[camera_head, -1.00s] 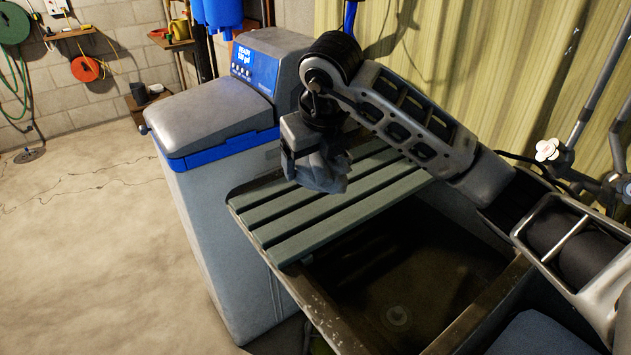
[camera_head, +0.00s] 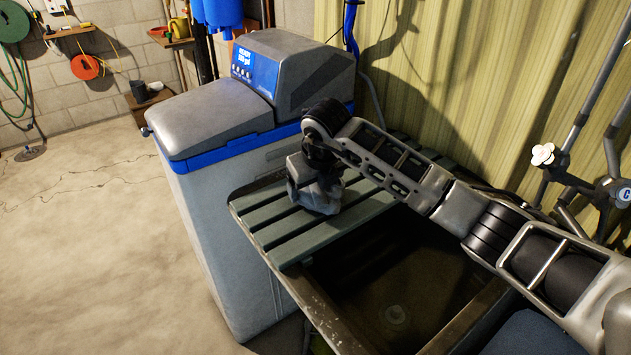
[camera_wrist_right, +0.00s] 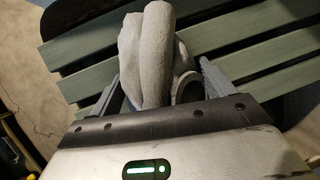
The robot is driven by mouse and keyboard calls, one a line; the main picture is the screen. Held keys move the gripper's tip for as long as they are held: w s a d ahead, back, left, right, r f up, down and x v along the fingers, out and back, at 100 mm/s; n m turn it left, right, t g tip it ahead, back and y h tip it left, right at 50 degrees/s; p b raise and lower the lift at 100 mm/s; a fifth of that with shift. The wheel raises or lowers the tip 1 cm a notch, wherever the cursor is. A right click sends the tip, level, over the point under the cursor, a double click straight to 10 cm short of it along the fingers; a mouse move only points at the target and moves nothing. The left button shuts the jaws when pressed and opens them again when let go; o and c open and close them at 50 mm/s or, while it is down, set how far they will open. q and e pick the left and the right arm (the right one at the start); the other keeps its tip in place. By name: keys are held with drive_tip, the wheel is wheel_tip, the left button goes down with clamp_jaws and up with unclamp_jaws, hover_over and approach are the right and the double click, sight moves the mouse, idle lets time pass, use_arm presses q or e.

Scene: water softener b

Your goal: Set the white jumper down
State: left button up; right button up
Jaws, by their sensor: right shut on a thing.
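The white jumper (camera_wrist_right: 146,55) looks like a pale grey-white, soft folded bundle with rounded lobes, held between the fingers of my right gripper (camera_wrist_right: 160,90) in the wrist view. In the head view my right gripper (camera_head: 313,182) points down over the green slatted board (camera_head: 283,238). The jumper (camera_head: 324,202) shows there as a grey lump at the fingertips, at or just above the slats; I cannot tell if it bears on them. The fingers partly hide it. My left gripper is not in view.
The slats cover the far part of a dark sink (camera_head: 400,275), which is open toward me. A grey and blue water softener (camera_head: 215,110) stands to the left. A yellow-green curtain (camera_head: 470,90) hangs behind. Bare slats lie at the front left.

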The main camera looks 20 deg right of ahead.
drive_tip(key=shift+f, duration=0.1)
drive_tip(key=o, duration=1.1)
drive_tip(key=shift+c, duration=0.2)
drive_tip(key=shift+s+r, duration=0.1)
drive_tip(key=shift+r, duration=0.35)
drive_tip(key=v, duration=1.1)
drive_tip(key=shift+r+b, duration=0.2)
drive_tip(key=shift+b, duration=0.2)
drive_tip(key=shift+s+f, duration=0.1)
